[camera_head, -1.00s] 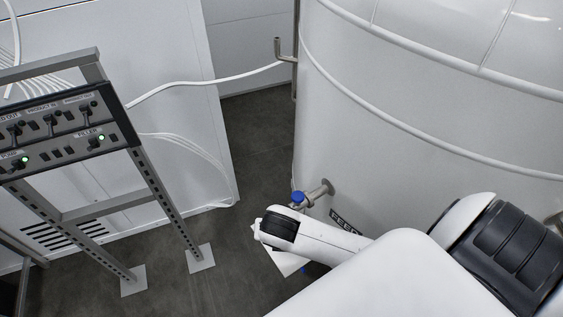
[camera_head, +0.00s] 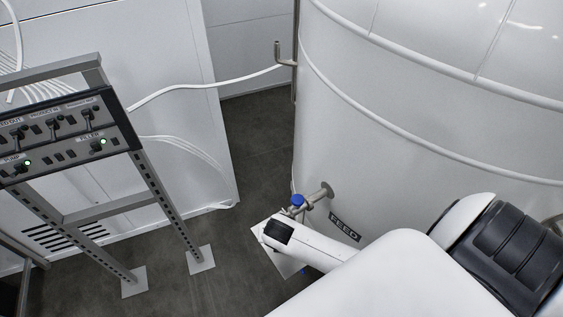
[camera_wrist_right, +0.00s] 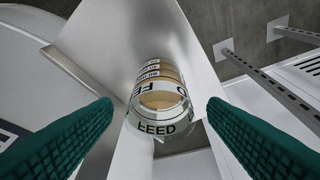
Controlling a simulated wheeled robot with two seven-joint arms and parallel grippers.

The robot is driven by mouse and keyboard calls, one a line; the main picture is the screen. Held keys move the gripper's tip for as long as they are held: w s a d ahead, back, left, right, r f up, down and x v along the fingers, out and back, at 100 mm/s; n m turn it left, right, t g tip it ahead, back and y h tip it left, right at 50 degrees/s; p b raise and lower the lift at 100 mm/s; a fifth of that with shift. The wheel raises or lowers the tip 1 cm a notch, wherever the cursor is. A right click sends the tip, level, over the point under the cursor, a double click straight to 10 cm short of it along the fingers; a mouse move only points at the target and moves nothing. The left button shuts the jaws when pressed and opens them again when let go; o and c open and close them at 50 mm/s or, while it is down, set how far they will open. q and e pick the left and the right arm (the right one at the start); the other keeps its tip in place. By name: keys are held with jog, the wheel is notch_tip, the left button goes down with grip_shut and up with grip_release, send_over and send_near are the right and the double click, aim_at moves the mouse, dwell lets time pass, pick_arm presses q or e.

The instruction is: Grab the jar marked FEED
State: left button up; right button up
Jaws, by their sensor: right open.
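The jar marked FEED (camera_wrist_right: 158,98) is clear glass with black lettering and a tan content in the right wrist view. It stands on a white surface (camera_wrist_right: 98,40), between and beyond the green pads of my right gripper (camera_wrist_right: 160,110). The gripper is open, with a gap showing on both sides of the jar. In the head view my right arm reaches down to the tank's outlet, and its wrist hides the jar and my fingers. My left gripper is not in view.
The large white tank (camera_head: 430,110) carries a FEED plate (camera_head: 344,227) and an outlet valve with a blue cap (camera_head: 297,201) close to my wrist. A control panel (camera_head: 60,135) on a metal frame stands at left. Dark floor (camera_head: 255,130) lies clear between.

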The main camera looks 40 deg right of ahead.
grip_shut()
jog(key=shift+r, duration=0.1)
